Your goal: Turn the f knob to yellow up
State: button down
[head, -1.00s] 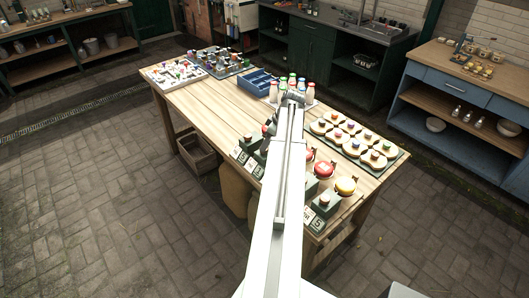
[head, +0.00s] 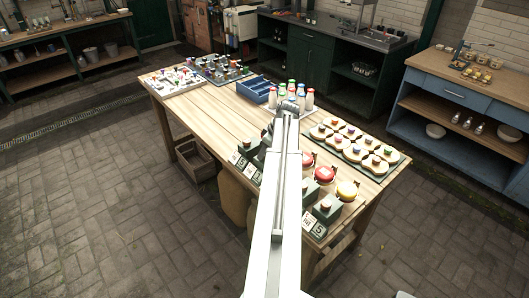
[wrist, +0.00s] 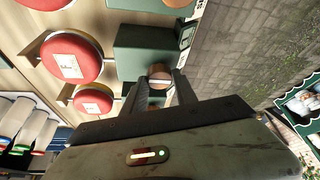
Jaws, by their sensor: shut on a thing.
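In the wrist view my gripper (wrist: 162,92) has its two fingers on either side of a round brown knob (wrist: 159,77) with a pale line across it. The fingers are shut on this knob, which sits on a dark green box (wrist: 142,48). I cannot read a letter for it, and no yellow mark is clear on it. In the head view my arm hides the gripper and the held knob. Other green boxes with brown knobs stand on the bench, one at the front right (head: 326,208) and some left of my arm (head: 242,152).
Several bottles (head: 292,92) and a blue crate (head: 257,89) are further back. The bench's (head: 195,118) left middle is clear.

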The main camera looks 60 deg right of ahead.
jog(key=m, duration=0.1)
jog(key=m+h, duration=0.1)
jog(key=m, duration=0.2)
jog(key=shift+a+h, duration=0.25)
jog(key=shift+h, duration=0.15)
jog(key=m+g+h, duration=0.1)
jog(key=m, duration=0.4)
jog(key=shift+w, duration=0.15)
jog(key=m+g, duration=0.1)
jog(key=m, duration=0.1)
jog(key=m+h, duration=0.1)
jog(key=m, duration=0.1)
jog(key=shift+w+a+g, duration=0.1)
jog(key=shift+g, duration=0.3)
jog(key=shift+w+m+g+h, duration=0.1)
jog(key=shift+m+g+h, duration=0.45)
jog(key=shift+m, duration=1.65)
jog(key=c, duration=1)
grip_release()
jog(key=shift+g, duration=0.25)
